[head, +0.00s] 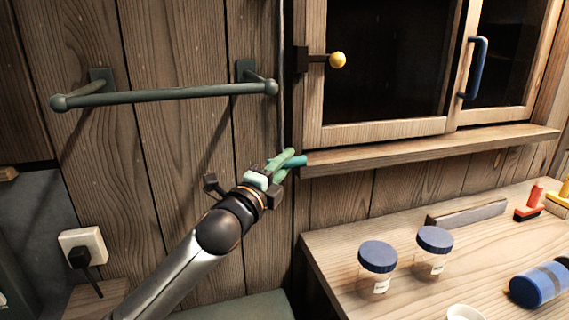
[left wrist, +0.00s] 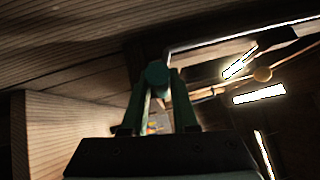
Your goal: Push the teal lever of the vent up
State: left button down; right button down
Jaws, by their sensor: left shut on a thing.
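The teal lever (head: 299,161) shows as a short, roughly level bar at the left end of the window sill. My left gripper (head: 282,164), with pale green fingers, is shut on it. In the left wrist view, the lever's round end (left wrist: 157,73) sits between the tips of the two fingers. The fingers hide part of the lever in the head view. I cannot make out the vent itself or where the lever pivots. My right gripper is not in view.
A green wall rail (head: 165,95) is to the left of the gripper. A yellow knob (head: 338,60) sticks out above, beside the window frame. The wooden sill (head: 430,147) runs right. Blue-lidded jars (head: 378,268) stand on the table below right.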

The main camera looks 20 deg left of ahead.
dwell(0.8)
pick_arm(q)
notch_tip(320, 180, up, 10)
jog(key=p, duration=0.9)
jog(key=shift+p, duration=0.3)
jog(key=shift+a, duration=0.1)
jog(key=c, duration=1.1)
grip_release()
jog(key=o, duration=0.3)
jog(key=shift+o, duration=0.6)
jog(key=shift+f, duration=0.2)
